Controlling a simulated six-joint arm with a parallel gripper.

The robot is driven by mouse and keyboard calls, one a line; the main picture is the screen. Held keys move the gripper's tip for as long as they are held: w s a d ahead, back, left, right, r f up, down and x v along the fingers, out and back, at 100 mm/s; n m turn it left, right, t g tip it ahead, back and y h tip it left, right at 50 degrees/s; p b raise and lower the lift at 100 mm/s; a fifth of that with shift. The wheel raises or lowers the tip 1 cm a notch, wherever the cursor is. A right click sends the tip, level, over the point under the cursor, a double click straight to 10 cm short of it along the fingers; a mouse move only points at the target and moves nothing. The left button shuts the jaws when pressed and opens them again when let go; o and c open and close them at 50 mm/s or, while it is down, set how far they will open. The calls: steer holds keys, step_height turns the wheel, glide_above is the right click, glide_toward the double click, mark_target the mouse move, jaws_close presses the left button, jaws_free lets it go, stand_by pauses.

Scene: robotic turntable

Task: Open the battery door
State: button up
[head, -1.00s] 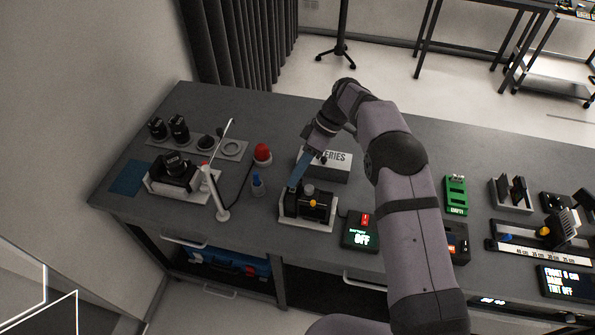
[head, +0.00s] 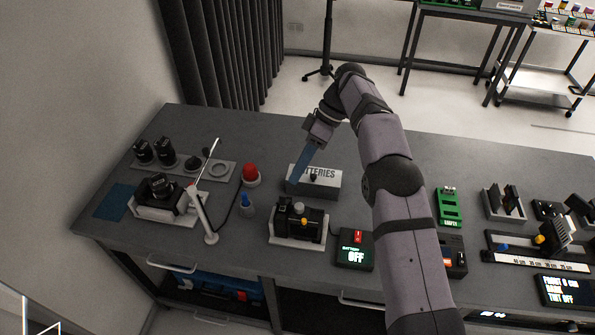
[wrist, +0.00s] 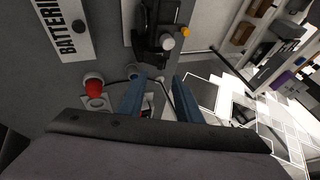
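A black device (head: 290,226) with an orange knob (head: 304,223) and a pale round knob (head: 299,208) sits on a white base (head: 283,240). I cannot make out which part of it is the battery door. My gripper (head: 295,182) has blue fingers and points down behind the device's left end, in front of the box marked BATTERIES (head: 330,186). In the wrist view the fingers (wrist: 160,80) are spread apart with nothing held between them. The device (wrist: 150,38) shows there beyond the fingertips, apart from them.
A red dome button (head: 250,172) and a blue-topped item (head: 246,204) stand left of the device. A display reading OFF (head: 355,255) stands close to its right.

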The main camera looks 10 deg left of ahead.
steer(key=s+a+r+n+t+b, duration=0.1)
steer(key=s+a+r+n+b, duration=0.15)
steer(key=a+r, duration=0.2)
steer(key=s+a+r+n+b, duration=0.1)
steer(key=s+a+r, duration=0.25)
steer(key=a, duration=0.25)
steer(key=s+a+r+n+h+b, duration=0.1)
steer(key=s+r+n+h+b, duration=0.15)
steer(key=s, duration=0.75)
steer(key=w+d+f+n+t+h, duration=0.3)
steer(key=d+f+n+t, duration=0.25)
steer(key=d+f, duration=0.4)
steer(key=w+n, duration=0.2)
steer(key=w+a+n+t, duration=0.1)
steer(key=w+n, duration=0.1)
steer(key=n, duration=0.1)
steer(key=w+a+n+t+y, duration=0.1)
steer(key=n, duration=0.1)
steer(key=shift+w+f+n+t, duration=0.2)
steer(key=shift+w+n+t, duration=0.05)
steer(key=shift+w, duration=0.15)
